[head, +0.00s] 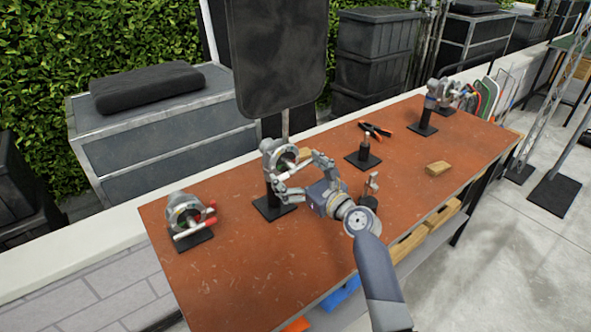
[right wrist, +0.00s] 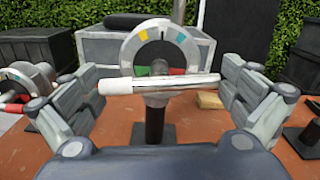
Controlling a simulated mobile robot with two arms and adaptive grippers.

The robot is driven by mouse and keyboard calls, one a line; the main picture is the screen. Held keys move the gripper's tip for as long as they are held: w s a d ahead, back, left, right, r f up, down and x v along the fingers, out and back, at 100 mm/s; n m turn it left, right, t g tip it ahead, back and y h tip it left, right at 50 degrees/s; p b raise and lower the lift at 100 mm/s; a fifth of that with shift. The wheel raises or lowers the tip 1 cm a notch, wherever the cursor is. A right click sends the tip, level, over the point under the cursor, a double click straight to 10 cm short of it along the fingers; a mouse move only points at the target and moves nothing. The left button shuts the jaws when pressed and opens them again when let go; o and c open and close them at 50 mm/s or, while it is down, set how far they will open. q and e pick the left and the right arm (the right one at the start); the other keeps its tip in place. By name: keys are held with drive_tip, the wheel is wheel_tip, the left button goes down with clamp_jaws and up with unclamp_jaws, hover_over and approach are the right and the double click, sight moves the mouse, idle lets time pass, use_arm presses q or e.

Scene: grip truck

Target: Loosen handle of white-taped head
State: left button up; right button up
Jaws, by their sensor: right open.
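The white-taped head (head: 277,153) is a grey ring on a black post near the middle of the table; it also shows in the right wrist view (right wrist: 128,50), with coloured marks on its face. Its handle (right wrist: 160,85) is a bar, white at the left and silvery at the right, lying nearly level across the lower front of the ring. My right gripper (head: 297,173) faces the head, its fingers open on either side of the handle. My left gripper is not in view.
A second head (head: 183,212) with a red-ended handle stands at the table's left. More heads (head: 432,97) stand at the far right. A short post (head: 366,148), pliers (head: 375,130) and a wooden block (head: 438,168) are on the table (head: 230,285). Its front left is clear.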

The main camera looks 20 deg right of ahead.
drive_tip(key=c, duration=0.8)
